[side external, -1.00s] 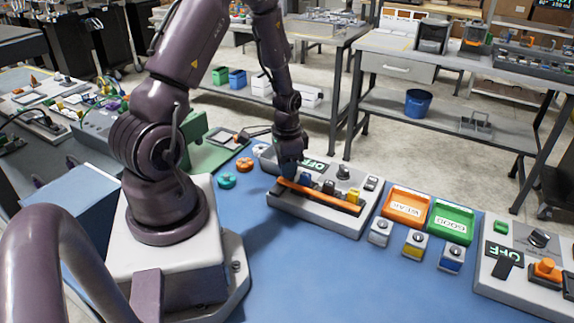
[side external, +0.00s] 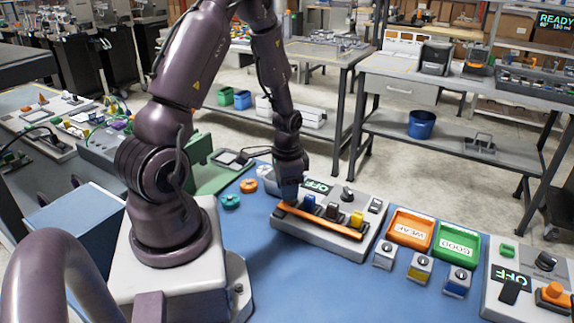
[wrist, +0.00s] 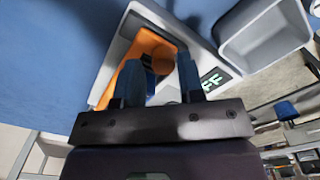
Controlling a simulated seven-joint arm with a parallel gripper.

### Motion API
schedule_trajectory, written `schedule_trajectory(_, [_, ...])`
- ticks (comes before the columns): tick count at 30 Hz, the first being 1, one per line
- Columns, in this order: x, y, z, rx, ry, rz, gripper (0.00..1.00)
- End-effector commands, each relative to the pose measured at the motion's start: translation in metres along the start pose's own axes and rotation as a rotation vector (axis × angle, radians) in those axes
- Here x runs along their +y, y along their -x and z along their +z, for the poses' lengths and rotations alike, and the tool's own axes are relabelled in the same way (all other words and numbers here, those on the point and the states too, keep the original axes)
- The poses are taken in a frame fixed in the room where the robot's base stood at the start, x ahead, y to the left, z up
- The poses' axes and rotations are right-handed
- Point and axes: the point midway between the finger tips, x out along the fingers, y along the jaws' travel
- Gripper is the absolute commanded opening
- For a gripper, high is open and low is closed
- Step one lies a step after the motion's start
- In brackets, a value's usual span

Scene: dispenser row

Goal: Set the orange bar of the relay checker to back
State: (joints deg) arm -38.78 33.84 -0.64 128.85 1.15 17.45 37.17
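The relay checker (side external: 318,238) is a pale box in the middle of the side external view, with an OFF display on its top. Its long orange bar (side external: 325,222) lies along the edge nearest that camera, in front of a blue, a black and a yellow part. My gripper (side external: 289,198) points down at the left end of the checker, close to the bar's end. In the wrist view its two blue fingers (wrist: 160,78) are apart. Orange surfaces and a round orange end (wrist: 163,60) show between and beyond them. I cannot tell whether the fingers touch the bar.
An orange tray (side external: 411,229) and a green tray (side external: 457,241) stand right of the checker, with several small switch boxes before them. Another device (side external: 530,284) is at the far right. Teal (side external: 231,201) and orange knobs lie left. The blue mat in front is clear.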

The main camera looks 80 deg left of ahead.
Motion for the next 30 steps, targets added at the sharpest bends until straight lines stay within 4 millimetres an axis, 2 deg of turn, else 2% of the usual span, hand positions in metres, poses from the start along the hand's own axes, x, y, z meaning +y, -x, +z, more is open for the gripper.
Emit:
schedule_trajectory(9, [-0.001, 0.067, -0.001, 0.006, 0.000, -0.005, 0.36])
schedule_trajectory(15, [0.000, 0.102, 0.000, 0.003, 0.000, -0.002, 0.36])
schedule_trajectory(21, [0.000, 0.116, 0.001, 0.000, 0.000, 0.000, 0.36])
schedule_trajectory(30, [0.001, 0.117, 0.001, -0.002, 0.000, 0.002, 0.36])
